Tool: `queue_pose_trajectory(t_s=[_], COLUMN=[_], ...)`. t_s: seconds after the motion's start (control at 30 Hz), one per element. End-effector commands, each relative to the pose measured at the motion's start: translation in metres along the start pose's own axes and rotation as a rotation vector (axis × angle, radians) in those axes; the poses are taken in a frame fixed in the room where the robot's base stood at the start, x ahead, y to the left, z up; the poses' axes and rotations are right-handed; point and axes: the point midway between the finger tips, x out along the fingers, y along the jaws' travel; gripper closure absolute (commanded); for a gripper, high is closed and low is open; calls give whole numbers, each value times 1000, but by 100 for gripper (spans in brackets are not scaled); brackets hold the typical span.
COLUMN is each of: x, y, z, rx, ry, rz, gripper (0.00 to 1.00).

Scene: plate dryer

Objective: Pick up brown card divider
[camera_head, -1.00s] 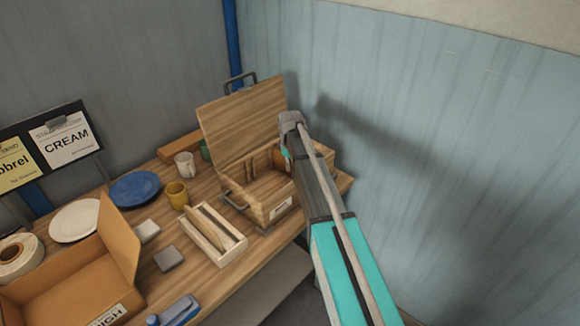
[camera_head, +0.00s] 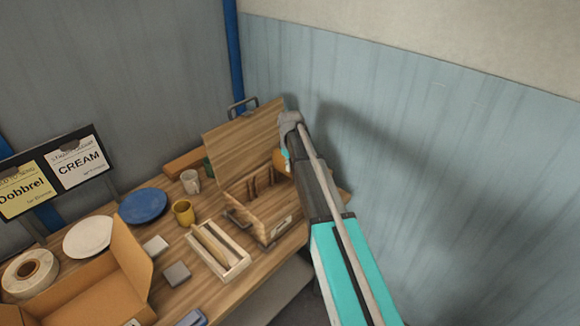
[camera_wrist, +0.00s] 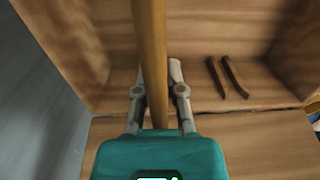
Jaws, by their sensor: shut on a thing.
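My gripper (camera_wrist: 158,82) is shut on a brown card divider, seen edge-on as an upright strip (camera_wrist: 152,45) between the two fingers in the wrist view. In the head view my gripper (camera_head: 291,125) is above the right end of the open wooden box (camera_head: 262,222). An orange-brown piece (camera_head: 281,160), likely the divider, shows beside my arm. My arm hides part of it and the box's right end. Two dark brown upright pieces (camera_wrist: 228,78) stand inside the box, to the right of my fingers in the wrist view.
The box's raised lid (camera_head: 242,140) stands behind its opening. A pale tray (camera_head: 238,266) with long tan pieces, a yellow mug (camera_head: 183,213), a white mug (camera_head: 190,182), a blue plate (camera_head: 143,206) and a cardboard box (camera_head: 133,255) stand to the left. The blue wall (camera_head: 450,170) is at right.

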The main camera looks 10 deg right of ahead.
Motion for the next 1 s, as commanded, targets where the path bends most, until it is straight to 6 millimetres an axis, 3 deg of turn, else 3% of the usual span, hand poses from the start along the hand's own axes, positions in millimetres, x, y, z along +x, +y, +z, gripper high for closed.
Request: queue_pose_trajectory(t_s=[0.03,0.5,1.0], x=[-12,-65,-87], y=[0,0,0], z=[0,0,0], rx=[0,0,1], ry=[0,0,0], rz=[0,0,0], gripper=[100,100,100])
